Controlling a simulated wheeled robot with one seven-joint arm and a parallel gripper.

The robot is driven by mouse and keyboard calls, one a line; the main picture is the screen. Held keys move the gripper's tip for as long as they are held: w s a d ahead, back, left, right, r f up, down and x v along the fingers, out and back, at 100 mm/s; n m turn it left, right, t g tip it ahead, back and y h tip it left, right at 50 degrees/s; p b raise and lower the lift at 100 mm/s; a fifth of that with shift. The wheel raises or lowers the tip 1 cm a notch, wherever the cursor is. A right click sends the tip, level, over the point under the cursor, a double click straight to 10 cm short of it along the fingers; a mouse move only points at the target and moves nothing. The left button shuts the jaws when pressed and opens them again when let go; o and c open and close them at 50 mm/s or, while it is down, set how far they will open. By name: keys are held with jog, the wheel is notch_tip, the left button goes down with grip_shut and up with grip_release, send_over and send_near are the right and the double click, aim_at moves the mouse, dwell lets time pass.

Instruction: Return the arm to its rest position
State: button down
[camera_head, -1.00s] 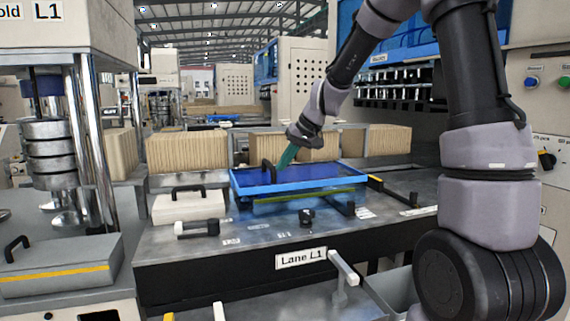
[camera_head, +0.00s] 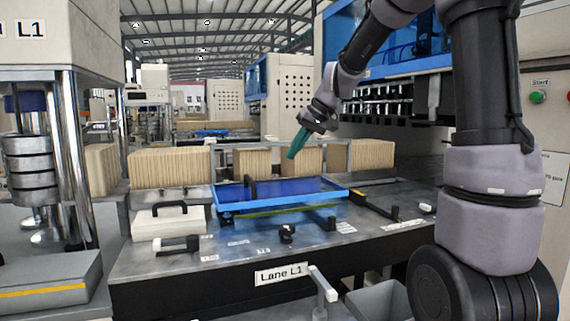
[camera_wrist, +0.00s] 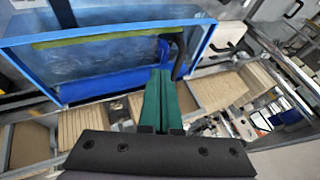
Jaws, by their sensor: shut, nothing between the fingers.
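My gripper (camera_head: 298,143) has green fingers and is raised above the blue tray, clear of it, in the head view. In the wrist view the green fingers (camera_wrist: 162,100) lie side by side, shut with nothing between them. The blue tray (camera_head: 330,197) lies on the Lane L1 table with its black handle (camera_head: 250,188) standing at its left part. In the wrist view the tray (camera_wrist: 75,92) fills the upper left, and the handle (camera_wrist: 179,58) shows just past the fingertips. My arm reaches in from the right.
Stacks of tan cardboard (camera_head: 170,167) stand along the back of the table. A white block with a black handle (camera_head: 168,217) lies left of the tray. A press with steel columns (camera_head: 72,150) stands at the left. A grey bin (camera_head: 375,303) is at the front. Open air surrounds my gripper.

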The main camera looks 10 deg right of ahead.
jog(key=s+d+r+m+t+h, duration=0.1)
jog(key=s+d+m, duration=0.2)
jog(key=s, duration=0.9)
jog(key=s+d+r+m+t+h, duration=0.1)
jog(key=s+d+m+t+h, duration=0.1)
jog(key=s+d, duration=0.5)
jog(key=s+m, duration=0.1)
jog(key=s, duration=0.4)
jog(key=shift+s+d+r+h, duration=0.2)
jog(key=shift+s+r+h, duration=0.1)
jog(key=shift+r, duration=0.1)
